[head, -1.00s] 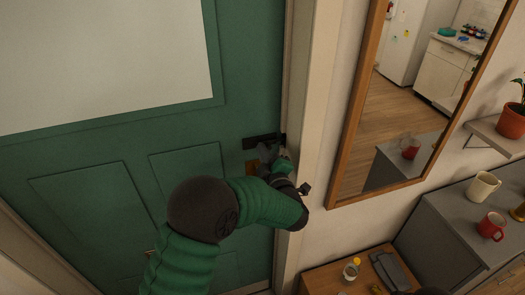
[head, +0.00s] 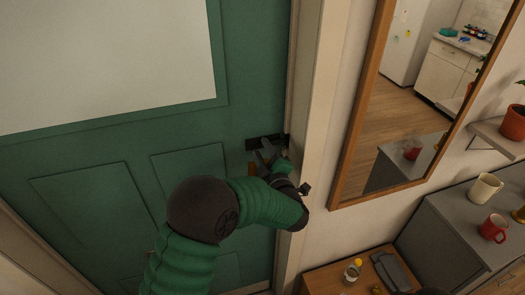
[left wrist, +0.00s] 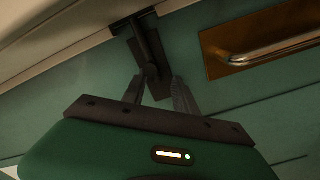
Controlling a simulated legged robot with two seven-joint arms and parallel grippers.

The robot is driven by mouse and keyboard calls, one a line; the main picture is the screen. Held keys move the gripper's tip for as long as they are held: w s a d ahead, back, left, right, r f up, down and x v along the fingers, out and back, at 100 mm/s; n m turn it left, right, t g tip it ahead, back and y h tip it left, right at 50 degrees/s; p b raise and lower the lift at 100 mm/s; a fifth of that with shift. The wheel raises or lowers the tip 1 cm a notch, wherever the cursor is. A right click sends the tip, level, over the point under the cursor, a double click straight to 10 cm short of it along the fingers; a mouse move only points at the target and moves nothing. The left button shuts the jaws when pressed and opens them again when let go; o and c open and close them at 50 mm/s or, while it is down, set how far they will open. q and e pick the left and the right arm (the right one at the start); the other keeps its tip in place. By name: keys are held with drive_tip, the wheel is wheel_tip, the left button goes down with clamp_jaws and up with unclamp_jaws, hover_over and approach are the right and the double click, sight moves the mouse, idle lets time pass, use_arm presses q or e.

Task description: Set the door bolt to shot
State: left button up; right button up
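The dark door bolt (head: 262,142) sits on the green door (head: 120,150) at its right edge, by the frame. In the left wrist view the bolt (left wrist: 148,45) is at top centre, with a dark knob or stem pointing toward me. My left gripper (head: 262,150) is at the bolt; its two fingers (left wrist: 157,80) are apart, one on each side of the stem's lower end. I cannot tell if either finger touches it. How far the bolt reaches into the frame is unclear. My right gripper is out of view.
A brass plate with a lever handle (left wrist: 265,50) is close to the right of the fingers in the wrist view. The pale door frame (head: 308,120) and a wood-framed mirror (head: 345,150) stand to the right. A wooden table (head: 325,280) with small items is below.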

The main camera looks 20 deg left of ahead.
use_arm(q)
drive_tip(key=shift+d, duration=0.1)
drive_tip(key=shift+s+d, duration=0.25)
drive_tip(key=shift+d, duration=0.1)
drive_tip(key=b+v, duration=0.5)
drive_tip(key=v, duration=1.1)
drive_tip(key=shift+s, duration=0.1)
